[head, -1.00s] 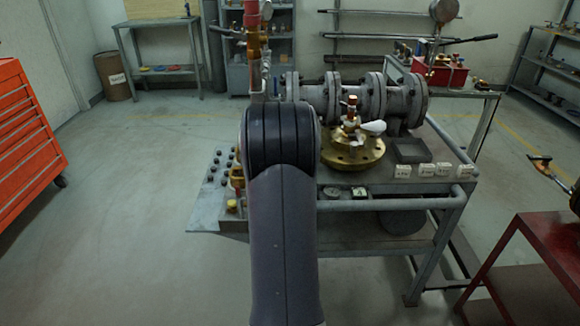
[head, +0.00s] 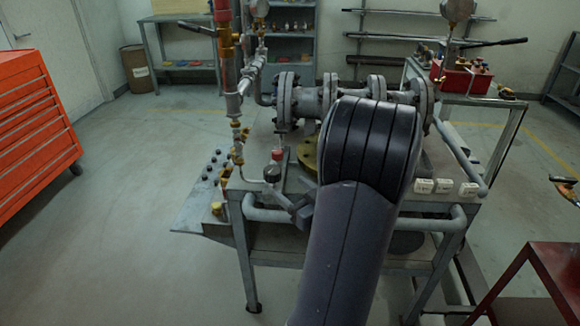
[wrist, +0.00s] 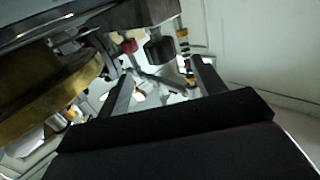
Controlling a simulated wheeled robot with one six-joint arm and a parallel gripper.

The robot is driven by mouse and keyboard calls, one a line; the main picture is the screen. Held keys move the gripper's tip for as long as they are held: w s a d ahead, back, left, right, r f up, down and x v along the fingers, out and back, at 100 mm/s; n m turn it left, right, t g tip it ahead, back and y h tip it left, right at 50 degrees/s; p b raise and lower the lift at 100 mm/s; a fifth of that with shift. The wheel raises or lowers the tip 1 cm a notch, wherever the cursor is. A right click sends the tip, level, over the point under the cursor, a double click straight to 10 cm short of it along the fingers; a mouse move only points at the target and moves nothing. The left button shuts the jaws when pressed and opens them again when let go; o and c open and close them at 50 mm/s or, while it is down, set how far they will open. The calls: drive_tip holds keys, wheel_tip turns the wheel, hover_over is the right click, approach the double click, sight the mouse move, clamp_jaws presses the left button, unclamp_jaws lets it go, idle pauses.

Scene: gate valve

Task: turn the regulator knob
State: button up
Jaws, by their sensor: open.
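The regulator knob (head: 272,173) looks like a short black cylinder below a red cap (head: 277,155), at the front left of the bench. It appears as a dark cylinder (wrist: 158,49) in the wrist view, beside the red cap (wrist: 128,45). My gripper (head: 287,203) is just below and right of the knob in the head view, partly hidden by my arm. In the wrist view my gripper (wrist: 163,68) has its two fingers spread apart, with the knob beyond and between their tips. I see no clear contact with the knob.
Vertical pipes (head: 233,90) with brass fittings rise left of the knob. A flanged valve body (head: 305,103) lies behind it. A brass flange (head: 308,155) is mostly hidden by my arm. A bench rail (head: 265,213) runs below my gripper.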

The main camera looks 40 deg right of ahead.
sight(269, 171)
drive_tip(key=w, duration=0.3)
drive_tip(key=w+d, duration=0.1)
drive_tip(key=w, duration=0.6)
drive_tip(key=shift+w+d, duration=0.2)
drive_tip(key=shift+w, duration=0.2)
drive_tip(key=shift+c, duration=0.4)
drive_tip(key=c, duration=0.9)
